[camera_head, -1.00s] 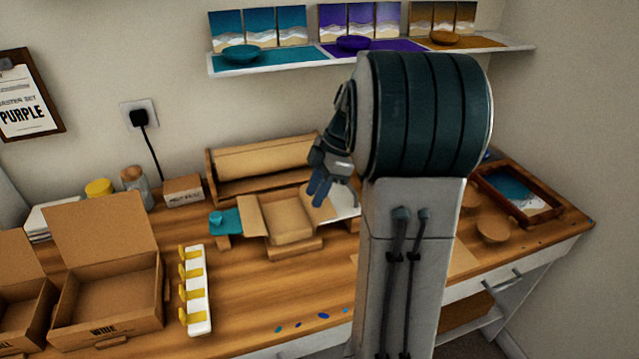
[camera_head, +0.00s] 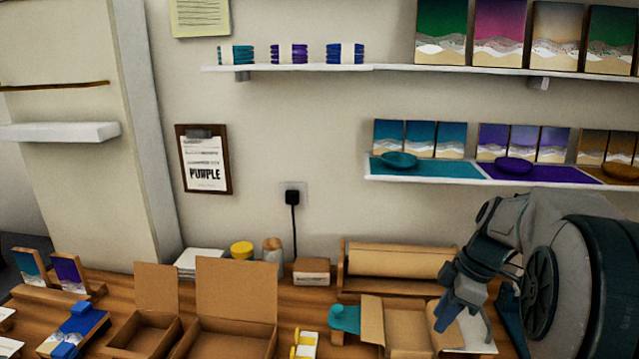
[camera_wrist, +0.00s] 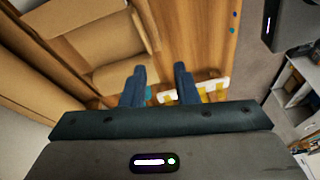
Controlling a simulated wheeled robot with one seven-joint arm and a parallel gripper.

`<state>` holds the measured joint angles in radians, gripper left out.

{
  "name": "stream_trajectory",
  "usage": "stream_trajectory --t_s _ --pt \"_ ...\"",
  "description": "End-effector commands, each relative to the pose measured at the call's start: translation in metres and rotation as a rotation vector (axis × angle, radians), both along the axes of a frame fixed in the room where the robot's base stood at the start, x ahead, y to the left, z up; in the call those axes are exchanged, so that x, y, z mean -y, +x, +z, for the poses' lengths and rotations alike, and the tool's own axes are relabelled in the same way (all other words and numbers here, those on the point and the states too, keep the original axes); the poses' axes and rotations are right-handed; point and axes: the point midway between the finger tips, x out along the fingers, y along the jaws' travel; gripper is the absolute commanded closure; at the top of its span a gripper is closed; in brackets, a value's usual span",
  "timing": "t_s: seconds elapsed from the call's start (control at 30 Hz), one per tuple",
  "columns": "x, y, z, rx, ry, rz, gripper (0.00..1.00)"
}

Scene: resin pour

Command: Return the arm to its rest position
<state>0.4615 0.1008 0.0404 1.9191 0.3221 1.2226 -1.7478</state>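My gripper (camera_head: 447,314) is at the right of the head view, its blue fingers pointing down near the open cardboard box on the bench. My arm is folded at the right edge, and part of it is cut off by the frame. In the wrist view my gripper's two blue fingers (camera_wrist: 159,84) stand apart with nothing held between them. The open box (camera_head: 408,330) lies below and left of the fingers in the head view. A white rack with yellow clips (camera_wrist: 215,88) shows beyond the fingers in the wrist view.
The wooden bench (camera_head: 60,333) carries open cardboard boxes (camera_head: 236,292), a paper-roll holder (camera_head: 398,262) and small jars. A wall shelf (camera_head: 425,178) with bowls and pictures is above my arm. A clipboard (camera_head: 203,160) reading PURPLE hangs on the wall.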

Motion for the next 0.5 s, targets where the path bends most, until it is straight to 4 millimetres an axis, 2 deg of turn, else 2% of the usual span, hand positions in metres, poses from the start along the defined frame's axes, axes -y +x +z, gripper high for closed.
stream_trajectory --t_s 0.03,0.2,0.5 --pt "-0.012 -0.009 0.007 -0.016 -0.023 -0.056 0.73" --pt "-0.042 -0.038 0.017 -0.064 -0.094 -0.305 0.73" --pt "-0.082 -0.093 0.023 -0.066 -0.156 -0.752 0.73"
